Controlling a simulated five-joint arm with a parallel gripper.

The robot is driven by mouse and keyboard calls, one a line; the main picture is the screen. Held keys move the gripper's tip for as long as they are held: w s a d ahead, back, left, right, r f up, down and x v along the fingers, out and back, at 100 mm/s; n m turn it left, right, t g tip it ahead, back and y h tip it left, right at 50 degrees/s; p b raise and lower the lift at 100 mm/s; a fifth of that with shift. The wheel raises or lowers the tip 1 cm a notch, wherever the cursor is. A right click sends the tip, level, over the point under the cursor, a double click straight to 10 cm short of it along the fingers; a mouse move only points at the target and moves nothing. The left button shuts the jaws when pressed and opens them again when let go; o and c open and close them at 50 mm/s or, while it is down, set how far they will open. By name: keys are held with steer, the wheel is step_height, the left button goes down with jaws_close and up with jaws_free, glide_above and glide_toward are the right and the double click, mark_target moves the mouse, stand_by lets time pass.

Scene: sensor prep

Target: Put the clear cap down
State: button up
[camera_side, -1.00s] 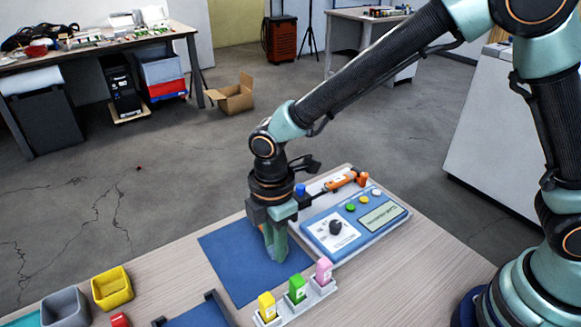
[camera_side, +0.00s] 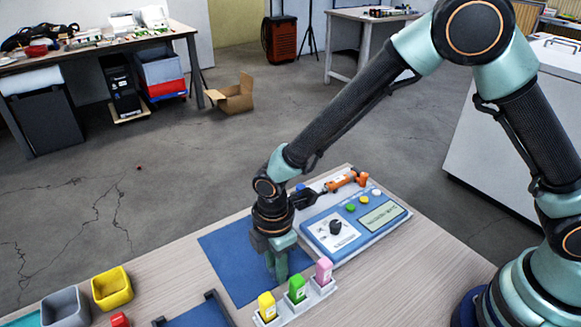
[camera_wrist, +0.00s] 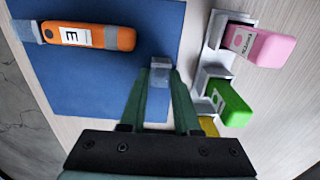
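My gripper (camera_wrist: 160,80) points down over the blue mat (camera_wrist: 85,85), low near its front right part. In the wrist view its fingers close on the small greyish see-through clear cap (camera_wrist: 160,67) at their tips. I cannot tell whether the cap touches the mat. An orange sensor (camera_wrist: 80,36) with an "E" label appears to lie on the mat, left of and beyond the fingers in the wrist view. The mat (camera_side: 222,250) and my gripper (camera_side: 276,268) also show in the side view, where the cap cannot be made out.
A white rack holds a pink (camera_side: 323,271), a green (camera_side: 297,289) and a yellow block (camera_side: 266,306) close to my gripper. A blue instrument with a dial (camera_side: 358,221) stands behind. Yellow (camera_side: 112,288) and grey (camera_side: 65,307) bins sit left. The mat's left part is clear.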

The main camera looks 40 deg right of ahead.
steer(key=shift+o, duration=1.4)
steer(key=shift+r, duration=0.15)
step_height(320, 180, up, 12)
steer(key=f, duration=0.1)
steer(key=d+r+m+t, duration=0.2)
steer(key=d+r+m, duration=0.5)
steer(key=d+r, duration=0.3)
steer(key=s+d+r+m+t, duration=0.1)
steer(key=s+d+m, duration=0.2)
steer(key=d+m, duration=0.2)
steer(key=s+d+r+m+t, duration=0.2)
steer(key=s+d+m, duration=0.1)
steer(key=d+m, duration=0.3)
steer(key=shift+d+t, duration=0.3)
steer(key=shift+d, duration=1.1)
steer(key=shift+r, duration=0.15)
